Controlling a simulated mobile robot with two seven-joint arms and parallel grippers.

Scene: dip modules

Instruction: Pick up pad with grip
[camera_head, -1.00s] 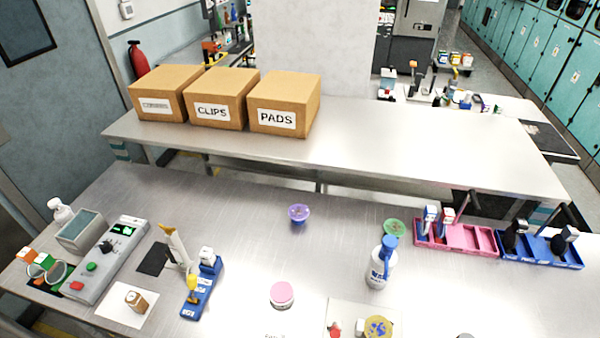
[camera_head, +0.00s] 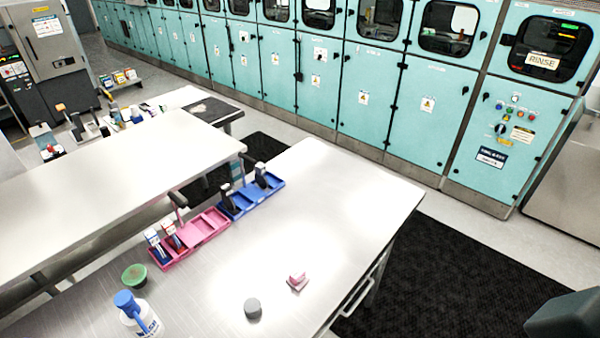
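A small pink block-like piece with a raised top (camera_head: 298,281), which looks like the pad with grip, lies on the near metal table (camera_head: 250,235) close to its right front edge. A grey round disc (camera_head: 253,308) lies to its left and nearer to me. Neither of my grippers shows. A dark grey-green shape at the lower right corner may be part of my arm, but I cannot tell.
Pink (camera_head: 203,230) and blue (camera_head: 250,197) trays hold several upright tools. A blue-capped bottle (camera_head: 138,315) and green bowl (camera_head: 134,276) stand at the left. Teal cabinets (camera_head: 370,90) line the back. A black mat (camera_head: 440,270) lies right of the table.

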